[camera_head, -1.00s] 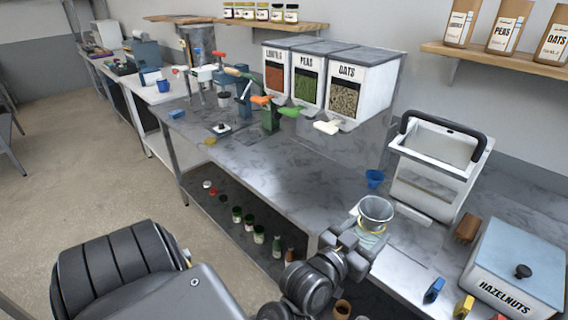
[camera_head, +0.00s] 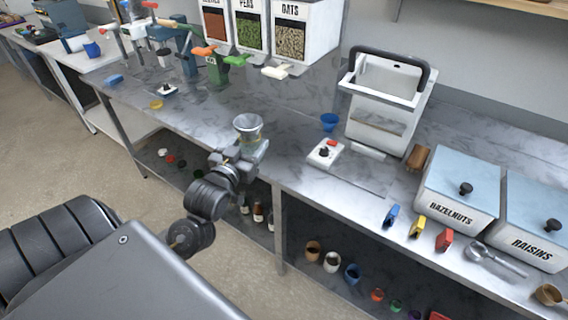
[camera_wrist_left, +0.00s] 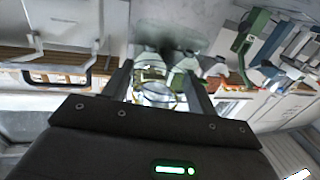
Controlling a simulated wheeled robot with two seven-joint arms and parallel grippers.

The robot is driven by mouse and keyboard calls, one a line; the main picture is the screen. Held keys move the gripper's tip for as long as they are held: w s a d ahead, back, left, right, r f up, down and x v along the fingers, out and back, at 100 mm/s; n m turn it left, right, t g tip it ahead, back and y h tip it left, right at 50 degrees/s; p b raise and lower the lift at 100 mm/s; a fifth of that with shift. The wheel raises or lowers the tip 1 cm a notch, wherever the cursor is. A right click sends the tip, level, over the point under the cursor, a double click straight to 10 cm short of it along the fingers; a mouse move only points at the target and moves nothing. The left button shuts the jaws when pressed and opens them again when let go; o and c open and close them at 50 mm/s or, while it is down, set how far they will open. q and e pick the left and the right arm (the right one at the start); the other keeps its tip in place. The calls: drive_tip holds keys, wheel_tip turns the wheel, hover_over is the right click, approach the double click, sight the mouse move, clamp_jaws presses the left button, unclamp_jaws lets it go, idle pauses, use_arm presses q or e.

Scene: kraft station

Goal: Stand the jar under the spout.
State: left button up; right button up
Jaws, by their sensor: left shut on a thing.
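My left gripper (camera_head: 248,147) is shut on a clear glass jar (camera_head: 248,126) with a yellow band, held upright at the front of the grey counter (camera_head: 290,115). In the left wrist view the jar (camera_wrist_left: 155,92) shows between the fingers. I cannot tell whether its base touches the counter. None is above the jar. My right gripper is out of view.
A blue cup (camera_head: 329,121), a small white device with a black knob (camera_head: 325,152) and a white frame with a black handle (camera_head: 385,105) stand right of the jar. Hazelnuts (camera_head: 457,190) and raisins bins are farther right. The counter between jar and dispensers is clear.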

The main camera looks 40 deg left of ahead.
use_arm(q)
drive_tip(key=a+r, duration=0.2)
drive_tip(key=a, duration=0.2)
drive_tip(key=shift+y, duration=0.3)
drive_tip(key=w+f+p, duration=0.1)
drive_tip(key=w+f, duration=0.2)
drive_tip(key=w, duration=0.1)
drive_tip(key=w+f+p, duration=0.1)
drive_tip(key=w+f, duration=0.2)
drive_tip(key=w, duration=0.1)
drive_tip(key=w+f+p, duration=0.1)
drive_tip(key=w+f, duration=0.2)
drive_tip(key=w, duration=0.2)
drive_tip(key=shift+a+f, duration=0.1)
drive_tip(key=shift+a, duration=0.3)
drive_tip(key=shift+w+f, duration=0.25)
drive_tip(key=shift+f, duration=0.1)
wheel_tip(320, 180, down, 3)
drive_tip(key=shift+r+p, duration=0.1)
drive_tip(key=shift+p, duration=0.55)
drive_tip(key=shift+f, duration=0.2)
drive_tip(key=shift+f+n, duration=0.2)
drive_tip(key=shift+n, duration=0.1)
drive_tip(key=o, duration=1.1)
